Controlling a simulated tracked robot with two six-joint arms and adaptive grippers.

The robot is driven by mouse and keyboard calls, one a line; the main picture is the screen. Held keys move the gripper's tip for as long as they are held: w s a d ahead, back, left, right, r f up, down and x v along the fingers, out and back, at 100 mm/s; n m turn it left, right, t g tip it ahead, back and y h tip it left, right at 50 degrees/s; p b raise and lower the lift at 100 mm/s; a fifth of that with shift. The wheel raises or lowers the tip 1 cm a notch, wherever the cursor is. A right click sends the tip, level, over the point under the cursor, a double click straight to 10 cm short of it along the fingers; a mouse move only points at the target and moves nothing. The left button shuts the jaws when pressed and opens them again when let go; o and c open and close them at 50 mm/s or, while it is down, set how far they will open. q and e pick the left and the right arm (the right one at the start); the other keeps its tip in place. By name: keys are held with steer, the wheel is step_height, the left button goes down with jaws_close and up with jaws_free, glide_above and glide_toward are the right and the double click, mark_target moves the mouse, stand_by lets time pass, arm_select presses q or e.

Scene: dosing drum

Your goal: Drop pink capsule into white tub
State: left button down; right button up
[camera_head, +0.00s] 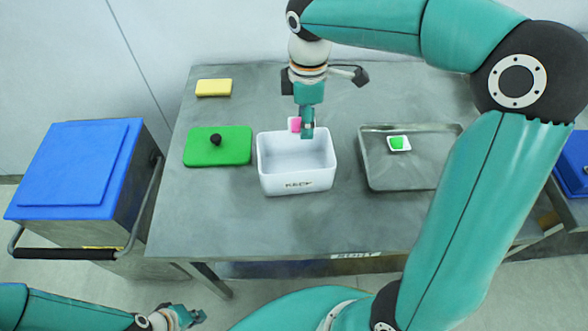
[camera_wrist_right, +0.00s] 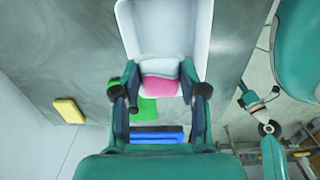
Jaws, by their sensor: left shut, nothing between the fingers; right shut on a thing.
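The pink capsule (camera_head: 294,124) is a small pink block, with a pale part beside the pink in the right wrist view (camera_wrist_right: 160,88). My right gripper (camera_head: 307,133) is shut on it, with a finger on each side in the wrist view (camera_wrist_right: 158,98). It holds the capsule over the back rim of the white tub (camera_head: 296,185). The tub is open at the top and looks empty; it also shows in the wrist view (camera_wrist_right: 203,35). My left gripper (camera_head: 189,317) is shut and empty, low in front of the table.
A green lid with a black knob (camera_head: 232,152) lies left of the tub. A metal tray (camera_head: 430,175) to the right holds a white-and-green piece (camera_head: 398,143). A yellow block (camera_head: 213,88) lies at the back left. A blue-topped cart (camera_head: 70,170) stands left of the table.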

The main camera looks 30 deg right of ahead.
steer(key=shift+f, duration=0.45)
steer(key=o, duration=1)
steer(key=shift+c, duration=0.2)
steer(key=shift+r, duration=0.1)
step_height(320, 180, up, 12)
